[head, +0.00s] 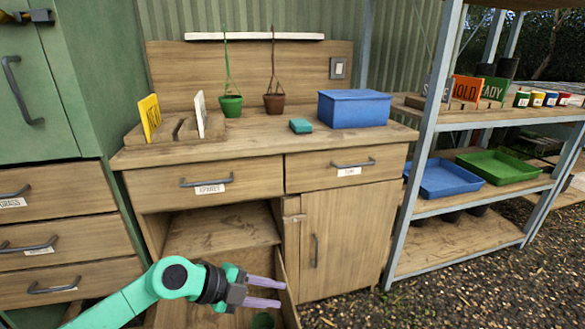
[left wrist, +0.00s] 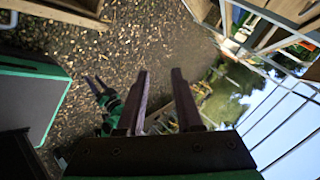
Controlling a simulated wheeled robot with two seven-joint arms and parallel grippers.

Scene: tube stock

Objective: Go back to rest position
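My left gripper (head: 278,293) is in the lower middle of the head view, in front of the bench's open lower compartment. Its two purple fingers are apart with nothing between them. They also show apart and empty in the left wrist view (left wrist: 160,80). My right gripper (left wrist: 93,79) shows small in the left wrist view, on a green arm above the gravel. Its two thin fingers look apart, and I see nothing between them. It is not in the head view.
A wooden bench (head: 255,147) stands ahead, its lower door open close to my left gripper. A blue box (head: 354,109) and hanging pots, one green (head: 230,105), are on it. A metal shelf (head: 460,208) with trays stands right. Gravel (head: 450,285) is clear at lower right.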

